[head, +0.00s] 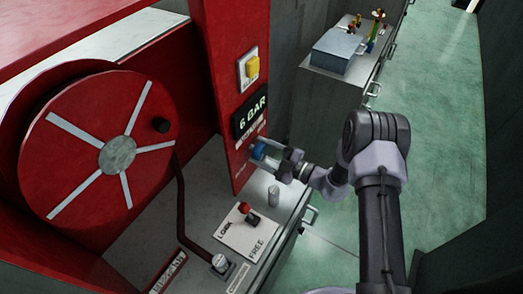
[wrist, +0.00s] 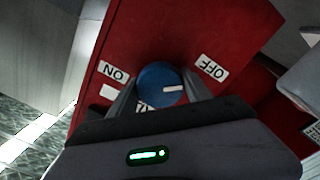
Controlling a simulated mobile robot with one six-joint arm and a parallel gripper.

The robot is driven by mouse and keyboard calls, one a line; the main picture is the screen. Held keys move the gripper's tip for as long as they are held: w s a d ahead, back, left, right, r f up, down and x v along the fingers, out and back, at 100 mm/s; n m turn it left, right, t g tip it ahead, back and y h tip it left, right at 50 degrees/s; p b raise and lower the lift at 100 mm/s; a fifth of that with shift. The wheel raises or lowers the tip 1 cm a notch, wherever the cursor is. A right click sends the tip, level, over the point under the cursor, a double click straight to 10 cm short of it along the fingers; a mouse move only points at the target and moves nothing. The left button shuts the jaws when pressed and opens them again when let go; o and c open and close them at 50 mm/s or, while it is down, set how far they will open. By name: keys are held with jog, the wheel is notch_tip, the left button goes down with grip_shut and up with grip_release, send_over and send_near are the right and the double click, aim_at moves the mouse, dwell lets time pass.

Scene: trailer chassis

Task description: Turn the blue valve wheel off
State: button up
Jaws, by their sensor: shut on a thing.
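The blue valve wheel (wrist: 160,84) sits on a red panel (wrist: 205,35) between an ON label (wrist: 113,72) and an OFF label (wrist: 212,68). A white mark (wrist: 173,88) on the wheel points towards the right, on the OFF label's side. My gripper (wrist: 162,95) is shut on the wheel, one finger on each side of it. In the head view the wheel (head: 258,151) shows small at the panel's lower edge, partly hidden by my gripper (head: 270,157).
A display reading 6 BAR (head: 250,115) and a yellow button (head: 252,67) are above the wheel. A red reel (head: 98,145) stands at the left. A red-knobbed lever (head: 244,208) rises from the LOCK/FREE plate (head: 247,232) below. Green floor at the right is clear.

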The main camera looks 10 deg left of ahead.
dwell(0.4)
jog(key=o, duration=1.4)
jog(key=shift+c, duration=0.2)
jog(key=v, duration=1.7)
jog(key=shift+s+d, duration=0.15)
